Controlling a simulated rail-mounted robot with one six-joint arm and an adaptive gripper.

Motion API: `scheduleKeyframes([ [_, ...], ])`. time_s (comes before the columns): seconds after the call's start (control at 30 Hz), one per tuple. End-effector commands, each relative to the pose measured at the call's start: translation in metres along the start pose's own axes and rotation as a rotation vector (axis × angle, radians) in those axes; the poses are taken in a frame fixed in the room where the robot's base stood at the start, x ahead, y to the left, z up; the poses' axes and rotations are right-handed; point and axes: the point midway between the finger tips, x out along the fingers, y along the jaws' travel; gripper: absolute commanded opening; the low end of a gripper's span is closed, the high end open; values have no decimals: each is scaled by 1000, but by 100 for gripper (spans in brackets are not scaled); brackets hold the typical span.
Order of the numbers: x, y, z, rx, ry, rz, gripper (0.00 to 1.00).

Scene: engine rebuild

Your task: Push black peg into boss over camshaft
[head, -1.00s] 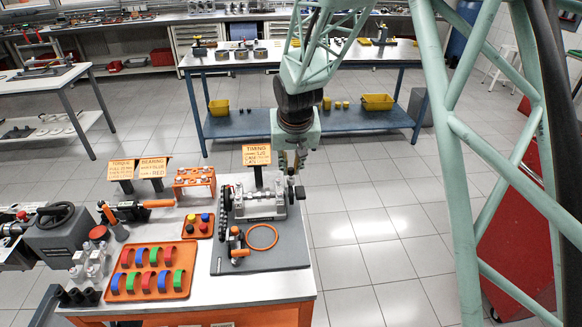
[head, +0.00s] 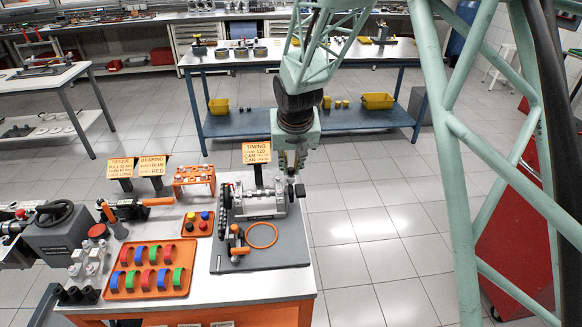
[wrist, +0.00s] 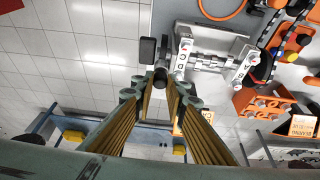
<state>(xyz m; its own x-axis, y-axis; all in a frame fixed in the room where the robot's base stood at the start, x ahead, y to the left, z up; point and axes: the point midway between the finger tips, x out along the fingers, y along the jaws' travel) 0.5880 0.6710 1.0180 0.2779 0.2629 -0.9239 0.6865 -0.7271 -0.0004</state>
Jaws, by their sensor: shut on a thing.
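My gripper (head: 291,165) is above the right end of the grey engine block (head: 258,206) on the bench. In the wrist view my gripper (wrist: 161,86) is shut on the black peg (wrist: 160,75), whose dark round end shows between the fingertips. The peg is close to the white upright boss bracket (wrist: 182,54) at the block's end; I cannot tell whether it touches or has entered it. The camshaft (wrist: 212,58) lies along the block. The hole in the boss is hidden.
A dark rectangular part (wrist: 147,50) sticks out beside the block's end, near my fingers. An orange ring (head: 262,236) lies on the grey mat (head: 285,257). An orange tray (head: 178,287) of coloured shells stands left.

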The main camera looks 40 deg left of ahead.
Motion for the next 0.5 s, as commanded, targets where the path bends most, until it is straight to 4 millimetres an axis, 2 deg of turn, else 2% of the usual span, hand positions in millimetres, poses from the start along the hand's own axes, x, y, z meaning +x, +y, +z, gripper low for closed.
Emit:
scheduleKeyframes([
  [0.5,5,0,2,0,0,0,4],
])
